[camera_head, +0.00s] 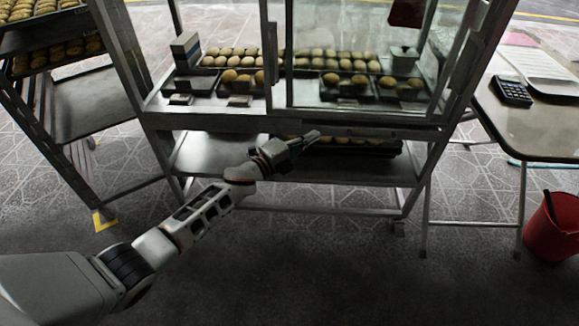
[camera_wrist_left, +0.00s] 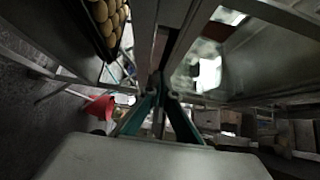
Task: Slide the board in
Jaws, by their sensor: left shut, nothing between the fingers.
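My left gripper (camera_head: 312,136) reaches in from the left at the front lower edge of the glass display case. It is shut and empty. In the left wrist view its green-sided fingers (camera_wrist_left: 158,82) come together at the tips, close to a dark beam. A thin, dark, flat edge (camera_head: 365,132), which may be the board, runs along the case front just right of the fingertips. I cannot tell for certain whether it is the board, how far it sticks out, or whether the fingertips touch it. My right gripper is not in view.
The glass case (camera_head: 355,65) holds trays of buns. A lower metal shelf (camera_head: 210,158) carries another bun tray (camera_head: 350,146). A tray rack (camera_head: 95,105) stands left. A table (camera_head: 540,120) with a calculator (camera_head: 511,90) and a red bucket (camera_head: 553,230) are right. The front floor is clear.

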